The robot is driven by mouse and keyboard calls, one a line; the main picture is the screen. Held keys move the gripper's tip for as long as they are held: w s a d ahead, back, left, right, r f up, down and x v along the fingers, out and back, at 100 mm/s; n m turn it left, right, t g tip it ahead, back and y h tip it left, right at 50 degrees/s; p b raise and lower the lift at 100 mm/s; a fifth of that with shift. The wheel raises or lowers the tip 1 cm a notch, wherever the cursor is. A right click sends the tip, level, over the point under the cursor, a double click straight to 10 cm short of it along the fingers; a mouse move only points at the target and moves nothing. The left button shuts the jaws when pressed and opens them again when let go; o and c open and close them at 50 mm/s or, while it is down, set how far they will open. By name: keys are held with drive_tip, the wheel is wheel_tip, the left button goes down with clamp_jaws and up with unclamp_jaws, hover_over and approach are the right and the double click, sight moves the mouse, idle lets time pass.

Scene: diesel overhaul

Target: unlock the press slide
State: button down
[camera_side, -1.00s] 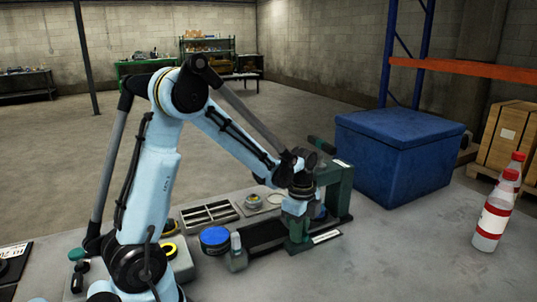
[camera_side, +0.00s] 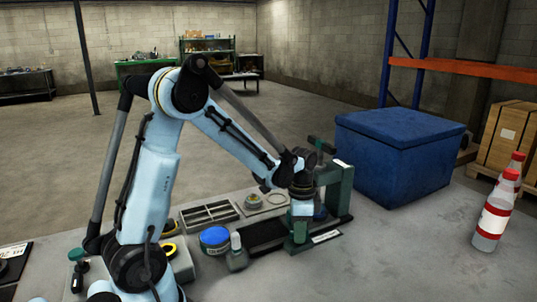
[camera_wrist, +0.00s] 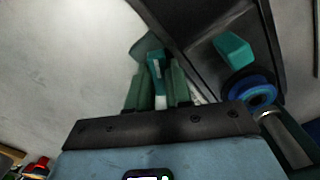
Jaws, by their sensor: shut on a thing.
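The green press (camera_side: 341,190) stands at the right end of the bench fixtures, and a dark slide bed (camera_side: 262,235) runs left from it. My gripper (camera_side: 301,222) points down at the near side of the press, over a green block at its foot. In the wrist view, my gripper (camera_wrist: 157,88) is shut on a narrow teal lock handle (camera_wrist: 156,68) beside the dark slide bed (camera_wrist: 195,32). A teal block (camera_wrist: 233,50) and a blue ring (camera_wrist: 252,93) show on the right. The handle's lower end is hidden between the fingers.
A blue tub (camera_side: 215,238) and a grey bottle (camera_side: 237,256) stand left of the slide bed. A sectioned tray (camera_side: 209,214) lies behind. A large blue bin (camera_side: 395,155) stands behind the press, and red-capped bottles (camera_side: 494,218) stand right. The front right bench is clear.

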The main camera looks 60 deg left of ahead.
drive_tip(key=shift+n, duration=1.2)
drive_tip(key=n, duration=0.3)
drive_tip(key=c, duration=1)
unclamp_jaws()
drive_tip(key=shift+c, duration=0.2)
drive_tip(key=shift+r, duration=2.75)
